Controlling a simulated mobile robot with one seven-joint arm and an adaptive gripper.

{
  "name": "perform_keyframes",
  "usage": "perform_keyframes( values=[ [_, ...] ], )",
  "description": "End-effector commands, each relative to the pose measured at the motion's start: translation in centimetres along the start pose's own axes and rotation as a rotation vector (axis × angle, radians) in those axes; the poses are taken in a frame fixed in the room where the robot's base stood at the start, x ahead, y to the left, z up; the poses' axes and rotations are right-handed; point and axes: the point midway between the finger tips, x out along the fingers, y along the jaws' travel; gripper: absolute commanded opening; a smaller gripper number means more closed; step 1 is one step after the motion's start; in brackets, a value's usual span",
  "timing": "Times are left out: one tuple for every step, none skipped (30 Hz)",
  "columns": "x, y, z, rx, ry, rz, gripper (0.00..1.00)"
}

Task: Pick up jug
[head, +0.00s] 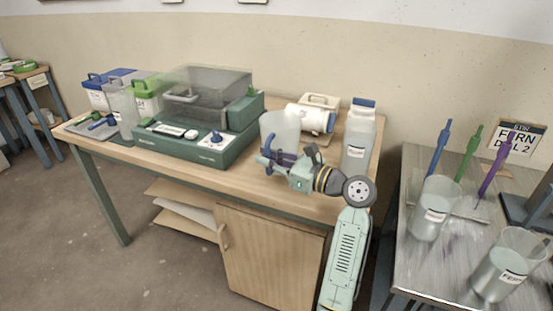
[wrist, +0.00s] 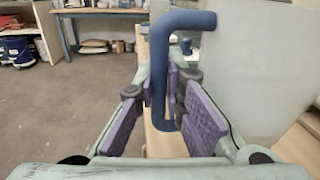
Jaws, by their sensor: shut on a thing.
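The jug (head: 280,128) is a pale translucent vessel with a blue handle. It is upright near the front edge of the wooden table (head: 190,170). My gripper (head: 272,160) is shut on the handle from the front, with its purple pads on either side. In the wrist view, the blue handle (wrist: 185,18) passes between the pads of my gripper (wrist: 172,95), and the jug's grey wall (wrist: 262,70) fills the right side. My gripper hides the jug's lower part in the head view, so I cannot tell whether it touches the tabletop.
A green machine with a clear lid (head: 205,85) stands left of the jug. A white bottle lies behind it (head: 312,118), and a tall blue-capped bottle (head: 358,135) stands close at right. The metal table (head: 410,260) holds labelled translucent containers (head: 434,210).

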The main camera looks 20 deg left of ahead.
Motion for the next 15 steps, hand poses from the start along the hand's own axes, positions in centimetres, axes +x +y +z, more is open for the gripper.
perform_keyframes(
  values=[
    [0.3, 0.8, 0.1, -0.005, -0.002, 0.001, 0.0],
    [0.4, 1.2, 0.1, -0.003, -0.002, 0.001, 0.0],
    [0.6, 1.8, 0.2, -0.005, -0.002, 0.001, 0.0],
    [0.7, 2.1, 0.3, -0.005, -0.002, 0.002, 0.0],
    [0.8, 2.5, 0.4, -0.004, -0.002, 0.002, 0.0],
    [1.0, 3.1, 0.4, -0.004, -0.002, 0.002, 0.0],
    [1.1, 3.5, 0.5, -0.004, -0.002, 0.001, 0.0],
    [1.2, 3.9, 0.6, -0.004, -0.002, 0.001, 0.0],
    [1.4, 4.4, 0.6, -0.004, -0.003, 0.001, 0.0],
    [1.6, 4.8, 0.7, -0.005, -0.003, 0.001, 0.0],
    [1.7, 5.2, 0.8, -0.004, -0.003, 0.002, 0.0],
    [1.9, 5.7, 0.8, -0.003, -0.003, 0.002, 0.0],
    [2.0, 6.0, 0.9, -0.004, -0.002, 0.002, 0.0],
    [2.1, 6.3, 0.9, -0.004, -0.002, 0.001, 0.0],
    [2.2, 6.8, 1.0, -0.004, -0.002, 0.001, 0.0]
  ],
)
